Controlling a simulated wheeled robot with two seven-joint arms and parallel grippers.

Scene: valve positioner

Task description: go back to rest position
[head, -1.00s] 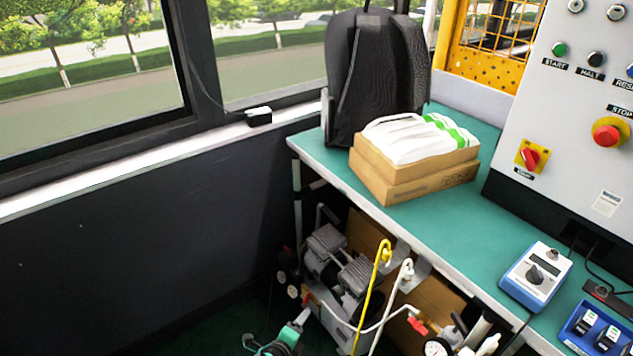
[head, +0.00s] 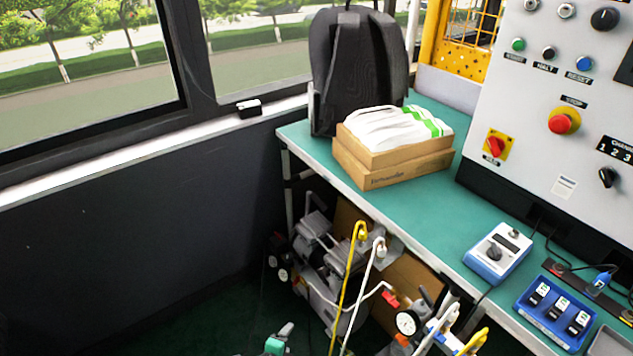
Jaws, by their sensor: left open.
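My left gripper (head: 279,341) is at the bottom edge of the head view, left of centre. A teal part and a grey finger part of it show, and the rest is cut off by the frame. It is open, and I see nothing held in it. It appears in front of the dark floor, in the picture below and left of the compressor (head: 318,250) under the bench. My right gripper is not in view.
A green bench (head: 420,218) carries a backpack (head: 360,70), a cardboard box (head: 392,168) with a white bag, a blue-white meter (head: 497,254) and a blue tray (head: 553,312). A control panel (head: 535,110) stands at right. Yellow (head: 348,285) and white hoses hang near the compressor. Floor at left looks clear.

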